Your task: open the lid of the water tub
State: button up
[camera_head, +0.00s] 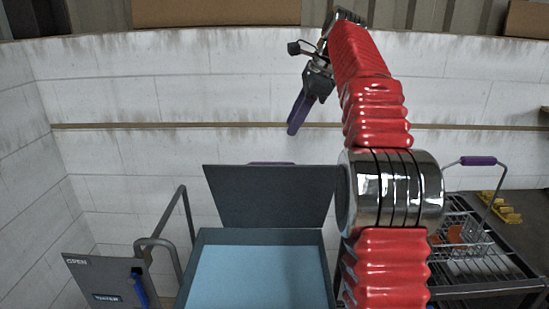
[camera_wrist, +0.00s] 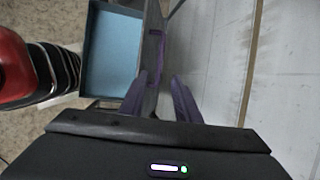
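The water tub (camera_head: 212,237) is a dark grey box with light blue water (camera_head: 262,278) in it. Its grey lid (camera_head: 270,195) stands raised along the back edge, and the tub's top is uncovered. A purple handle (camera_head: 270,163) shows just above the lid's top edge. It also shows in the wrist view (camera_wrist: 159,48), beyond my fingers. My gripper (camera_head: 294,128) is above and behind the lid, pointing down. In the wrist view my gripper (camera_wrist: 160,76) has its two purple fingers apart, with nothing seen held between them.
A panel marked OPEN and WATER (camera_head: 105,282), with a blue lever, stands at the left beside a grey rail (camera_head: 170,225). A wire basket (camera_head: 470,240) with a purple handle sits on a dark rack at the right. A white wall (camera_head: 180,95) runs behind everything.

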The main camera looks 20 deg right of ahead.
dwell(0.4)
jog(key=x, duration=1.3)
jog(key=shift+w+a+f, duration=0.1)
jog(key=shift+w+f, duration=0.1)
jog(key=shift+f, duration=0.15)
jog(key=shift+c, duration=0.6)
grip_shut()
